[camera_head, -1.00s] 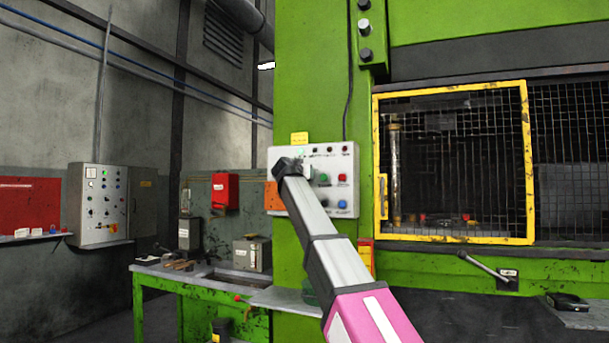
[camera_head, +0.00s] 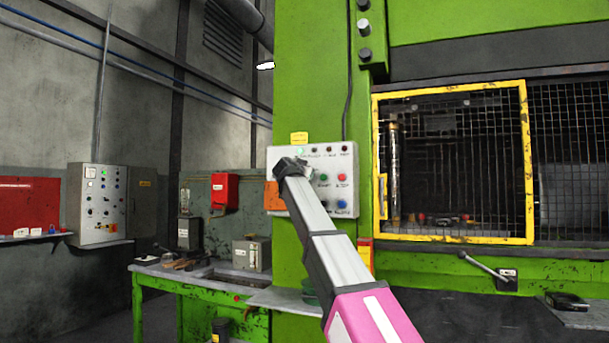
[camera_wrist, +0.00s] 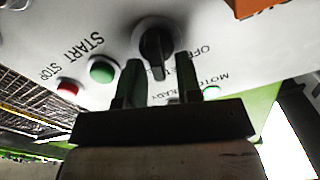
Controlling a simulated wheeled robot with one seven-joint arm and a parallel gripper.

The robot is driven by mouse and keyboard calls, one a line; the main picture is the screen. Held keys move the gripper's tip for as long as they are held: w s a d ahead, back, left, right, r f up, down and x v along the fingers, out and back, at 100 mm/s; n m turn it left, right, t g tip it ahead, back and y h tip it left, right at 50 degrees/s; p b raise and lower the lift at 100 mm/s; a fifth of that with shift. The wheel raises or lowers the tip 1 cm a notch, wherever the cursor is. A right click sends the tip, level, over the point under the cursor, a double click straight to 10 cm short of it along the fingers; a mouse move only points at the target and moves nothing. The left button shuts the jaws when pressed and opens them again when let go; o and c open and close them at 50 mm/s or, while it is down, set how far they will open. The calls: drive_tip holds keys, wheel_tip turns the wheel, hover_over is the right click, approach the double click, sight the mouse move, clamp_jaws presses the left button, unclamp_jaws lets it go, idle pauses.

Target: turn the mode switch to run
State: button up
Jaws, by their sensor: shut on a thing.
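The mode switch (camera_wrist: 157,42) is a round black knob with a raised grip bar, on a pale control panel (camera_wrist: 60,22). In the wrist view its bar points down the picture, between my fingers. The lettering "OFF" is beside it on the right; I cannot read a run mark. My gripper (camera_wrist: 160,72) is shut on the switch's bar, one dark finger on each side. In the head view my gripper (camera_head: 291,168) is at the left part of the panel (camera_head: 341,166), and my wrist hides the switch.
A green START button (camera_wrist: 103,69) and a red STOP button (camera_wrist: 68,88) are close to my fingers. An orange plate (camera_head: 273,196) is at the panel's left edge. The press's yellow-framed mesh guard (camera_head: 455,239) stands to the right. A green workbench (camera_head: 160,274) is lower left.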

drive_tip(key=m, duration=0.5)
drive_tip(key=shift+s+d+f, duration=0.15)
drive_tip(key=shift+d+f, duration=0.05)
drive_tip(key=shift+d, duration=0.15)
drive_tip(key=shift+m, duration=0.3)
drive_tip(key=o, duration=0.5)
drive_tip(key=shift+o, duration=0.2)
drive_tip(key=v, duration=1)
drive_tip(key=shift+s, duration=0.4)
drive_tip(key=shift+a, duration=0.15)
